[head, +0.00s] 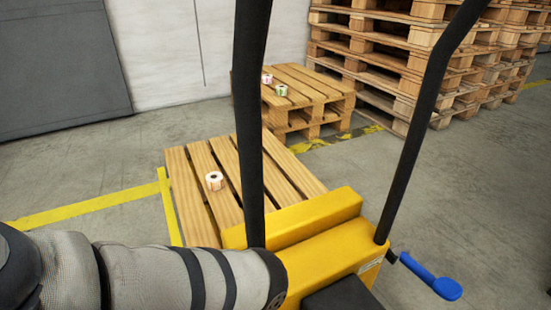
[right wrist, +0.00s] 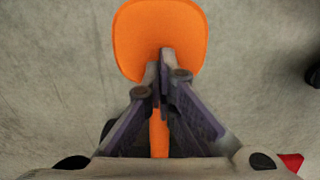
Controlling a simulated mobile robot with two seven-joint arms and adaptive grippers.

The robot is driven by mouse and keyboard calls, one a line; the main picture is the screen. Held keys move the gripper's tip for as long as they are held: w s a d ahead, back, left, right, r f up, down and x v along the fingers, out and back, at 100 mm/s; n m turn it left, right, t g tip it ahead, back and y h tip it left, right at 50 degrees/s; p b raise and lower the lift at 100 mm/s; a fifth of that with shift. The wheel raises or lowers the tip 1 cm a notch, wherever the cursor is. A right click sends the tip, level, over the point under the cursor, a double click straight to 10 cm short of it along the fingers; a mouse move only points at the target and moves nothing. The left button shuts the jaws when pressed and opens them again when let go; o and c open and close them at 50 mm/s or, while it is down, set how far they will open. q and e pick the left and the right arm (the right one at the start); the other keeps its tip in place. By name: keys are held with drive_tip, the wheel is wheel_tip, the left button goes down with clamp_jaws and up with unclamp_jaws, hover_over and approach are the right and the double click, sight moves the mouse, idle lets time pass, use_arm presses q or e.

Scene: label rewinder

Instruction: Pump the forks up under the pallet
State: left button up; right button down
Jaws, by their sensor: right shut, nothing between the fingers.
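The yellow pallet jack (head: 322,254) stands at the near end of a wooden pallet (head: 200,185), with two black handle bars (head: 250,120) rising from it. I cannot see its forks or their height. A blue pedal (head: 446,288) sticks out at its right side. In the right wrist view my right gripper (right wrist: 166,68) is shut and empty, its tips over an orange paddle-shaped pedal (right wrist: 160,30). The pedal's stem runs down behind the fingers. Whether the tips touch it, I cannot tell. My left arm crosses the lower left of the head view; its gripper is not visible.
Yellow floor lines (head: 90,208) mark the left. The floor at right is clear.

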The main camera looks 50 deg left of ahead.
use_arm(q)
wheel_tip(320, 180, up, 6)
drive_tip(key=w+t+p, duration=0.1)
drive_tip(key=w+p, duration=0.1)
drive_tip(key=p, duration=0.5)
drive_tip(key=shift+w+f+t, duration=0.2)
drive_tip(key=shift+w+t, duration=0.1)
drive_tip(key=shift+w, duration=0.05)
use_arm(e)
wheel_tip(320, 180, up, 13)
drive_tip(key=shift+f, duration=0.15)
